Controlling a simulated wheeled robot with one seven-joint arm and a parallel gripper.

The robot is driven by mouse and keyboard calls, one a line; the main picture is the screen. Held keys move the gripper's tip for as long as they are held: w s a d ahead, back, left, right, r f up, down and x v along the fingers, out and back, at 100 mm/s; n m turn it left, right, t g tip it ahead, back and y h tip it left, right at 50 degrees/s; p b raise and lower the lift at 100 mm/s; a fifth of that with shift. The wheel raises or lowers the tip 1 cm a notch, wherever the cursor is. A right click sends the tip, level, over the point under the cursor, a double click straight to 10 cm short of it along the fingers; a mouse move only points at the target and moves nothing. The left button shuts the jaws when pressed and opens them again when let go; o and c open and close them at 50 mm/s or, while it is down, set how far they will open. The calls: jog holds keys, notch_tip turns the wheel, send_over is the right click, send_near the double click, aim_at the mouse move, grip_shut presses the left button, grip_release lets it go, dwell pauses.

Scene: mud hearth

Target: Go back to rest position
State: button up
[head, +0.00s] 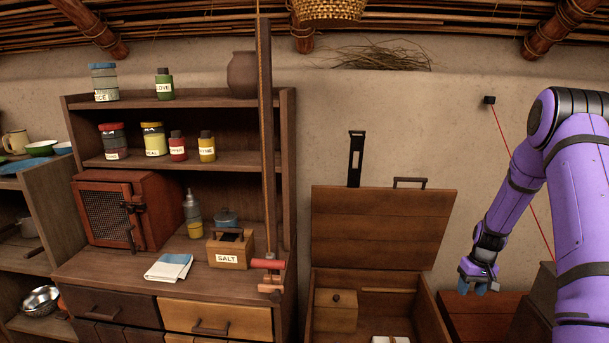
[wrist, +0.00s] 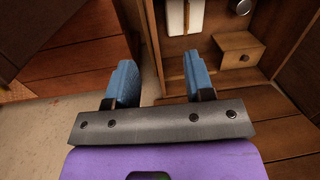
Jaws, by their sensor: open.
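My gripper (head: 479,287) hangs at the end of my purple arm, at the right of the head view. It points down, to the right of the open wooden chest (head: 378,236). In the wrist view my gripper (wrist: 158,88) shows two blue fingers spread apart with nothing between them. The inside of the chest, with a small wooden box (wrist: 240,52) and a white item (wrist: 185,15), lies beyond the fingers in the wrist view. A reddish wooden surface (wrist: 70,40) is to the left there.
A wooden shelf unit (head: 190,105) with jars stands at the left. Its counter holds a salt box (head: 227,258), a folded cloth (head: 168,267) and a red mesh-door cabinet (head: 150,208). The chest lid stands raised against the wall. A basket (head: 330,10) hangs above.

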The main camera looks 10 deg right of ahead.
jog(key=s+a+r+t, duration=0.1)
jog(key=s+a+r, duration=0.1)
jog(key=a+r, duration=0.6)
jog(key=s+a+r+n+t+h, duration=0.1)
jog(key=a+r, duration=0.2)
jog(key=r, duration=0.9)
jog(key=s+a+r, duration=0.2)
jog(key=a+r, duration=0.4)
jog(key=r, duration=0.5)
jog(key=s+a+r+t, duration=0.2)
jog(key=s+a+r, duration=0.65)
jog(key=s, duration=0.25)
jog(key=s+a+r, duration=0.1)
jog(key=s+a, duration=0.1)
jog(key=s, duration=0.5)
jog(key=s+a+r+n+t, duration=0.1)
jog(key=s+a, duration=0.1)
jog(key=s, duration=0.5)
jog(key=shift+s+a+r+t, duration=0.2)
jog(key=shift+r+t, duration=0.1)
jog(key=shift+r, duration=0.1)
jog(key=shift+w, duration=0.15)
jog(key=shift+c, duration=0.5)
